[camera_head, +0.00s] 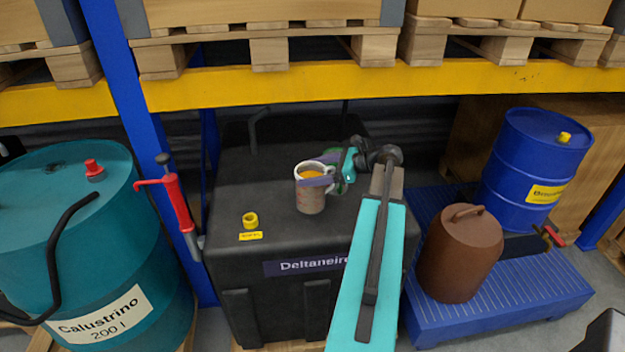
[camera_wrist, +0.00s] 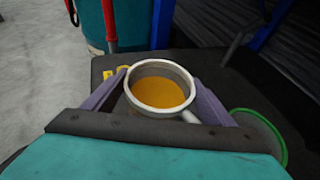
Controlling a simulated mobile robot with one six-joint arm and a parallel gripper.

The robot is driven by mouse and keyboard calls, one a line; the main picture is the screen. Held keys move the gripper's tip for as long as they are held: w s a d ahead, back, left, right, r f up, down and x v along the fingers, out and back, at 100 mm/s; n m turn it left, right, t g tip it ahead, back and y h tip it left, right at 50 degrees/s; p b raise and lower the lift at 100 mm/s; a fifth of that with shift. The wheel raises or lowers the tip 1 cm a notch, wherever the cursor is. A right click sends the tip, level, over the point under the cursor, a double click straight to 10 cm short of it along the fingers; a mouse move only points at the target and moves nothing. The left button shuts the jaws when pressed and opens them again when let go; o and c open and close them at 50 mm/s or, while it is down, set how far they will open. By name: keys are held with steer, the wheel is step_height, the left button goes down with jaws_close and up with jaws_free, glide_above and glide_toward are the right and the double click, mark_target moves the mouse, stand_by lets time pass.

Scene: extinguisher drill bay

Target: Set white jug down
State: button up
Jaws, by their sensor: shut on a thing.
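The white jug (camera_head: 310,195) is a mug-like vessel with orange-yellow liquid inside and a handle on its right. It is upright at the top of the black tank labelled Deltaneiro (camera_head: 235,190). My gripper (camera_head: 322,178) is shut on the jug, with a purple finger on either side of it. In the wrist view the jug (camera_wrist: 160,75) sits between the two fingers (camera_wrist: 160,92), its liquid level. I cannot tell whether its base touches the tank top.
A green ring (camera_wrist: 262,135) lies right of the jug. A yellow cap (camera_head: 250,220) stands on the tank, left of the jug. A teal drum (camera_head: 70,220) with a red hand pump (camera_head: 178,203) is at left. A brown canister (camera_head: 458,255) and blue drum (camera_head: 537,150) stand right. A yellow rack beam (camera_head: 300,85) crosses behind.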

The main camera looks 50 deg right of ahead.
steer(key=shift+f+p, duration=0.65)
steer(key=shift+f, duration=0.85)
steer(key=o, duration=2.1)
steer(key=shift+f, duration=0.15)
steer(key=b+v, duration=0.4)
steer(key=v, duration=0.8)
steer(key=shift+r, duration=0.25)
